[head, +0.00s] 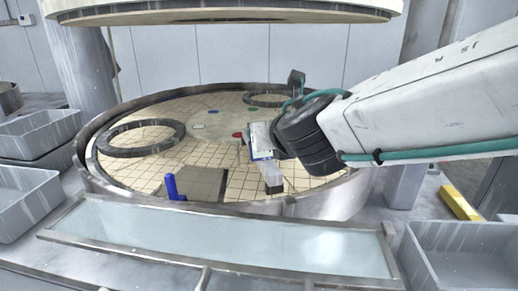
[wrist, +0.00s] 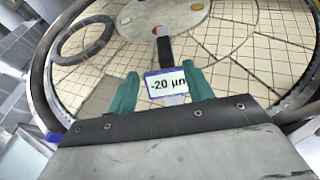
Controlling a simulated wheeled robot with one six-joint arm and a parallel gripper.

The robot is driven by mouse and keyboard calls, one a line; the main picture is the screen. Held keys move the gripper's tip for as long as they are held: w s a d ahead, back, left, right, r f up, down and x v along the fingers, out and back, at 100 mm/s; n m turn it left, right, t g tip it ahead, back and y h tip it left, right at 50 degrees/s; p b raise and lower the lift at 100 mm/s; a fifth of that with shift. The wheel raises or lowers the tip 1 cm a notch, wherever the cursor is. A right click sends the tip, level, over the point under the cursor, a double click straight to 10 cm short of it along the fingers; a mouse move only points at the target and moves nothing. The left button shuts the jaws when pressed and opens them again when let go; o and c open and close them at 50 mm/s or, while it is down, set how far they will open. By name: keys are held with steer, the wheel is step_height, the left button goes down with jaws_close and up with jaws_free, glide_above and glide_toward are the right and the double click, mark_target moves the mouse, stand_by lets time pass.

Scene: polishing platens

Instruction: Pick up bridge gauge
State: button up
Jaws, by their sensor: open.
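The bridge gauge shows in the wrist view as a blue-edged display (wrist: 166,85) reading "-20 µm", with a dark bar (wrist: 165,50) reaching away from it over the tiled platen. My gripper (wrist: 162,80) has its two green fingers apart, one on each side of the display, with visible gaps; it is open. In the head view the gauge's blue-edged white face (head: 261,140) shows just left of my black wrist, above the platen (head: 150,178). A pale clear block (head: 271,175) is below it. My fingertips are not clear in the head view.
A dark ring (head: 142,138) lies left on the platen, another (head: 268,97) at the back. A blue peg (head: 172,187) stands at the front rim beside a dark square plate (head: 200,184). A glass panel (head: 220,238) lies in front; grey bins (head: 35,133) stand left. An upper plate hangs overhead.

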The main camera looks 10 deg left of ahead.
steer(key=x, duration=1)
steer(key=shift+w+d+f, duration=0.2)
steer(key=shift+w+f, duration=0.05)
steer(key=shift+w, duration=0.05)
steer(key=shift+c, duration=0.3)
steer(key=shift+r, duration=0.1)
jaws_close()
